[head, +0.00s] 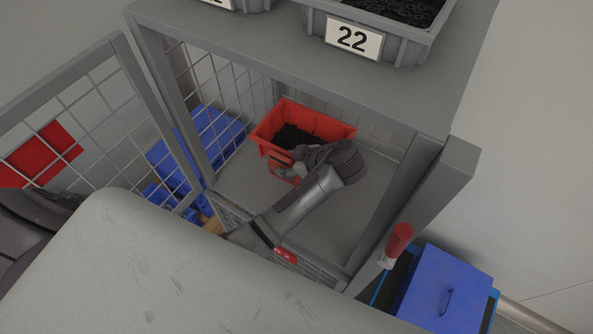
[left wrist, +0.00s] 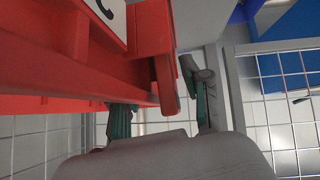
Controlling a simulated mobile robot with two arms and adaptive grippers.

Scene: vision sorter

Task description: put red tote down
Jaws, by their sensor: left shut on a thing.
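The red tote (head: 330,129), filled with dark small parts, is inside a grey mesh-sided cage, towards its back. My left gripper (head: 284,168) is shut on the near side of the tote. I cannot tell whether the tote's base touches the grey cage floor (head: 255,196). In the left wrist view the tote's red wall and rim (left wrist: 60,78) fill the upper left, with part of a white label. The left gripper's fingers (left wrist: 160,98) are at the tote's red handle piece, partly hidden by the gripper body. My right gripper is not in view.
A mesh door (head: 108,110) stands open at the left. A grey bin marked 22 (head: 395,45) stands on the cage's top. The cage's right post (head: 425,205) is close to my arm. Blue boxes (head: 445,290) stand outside at the lower right. Bare floor shows around the tote.

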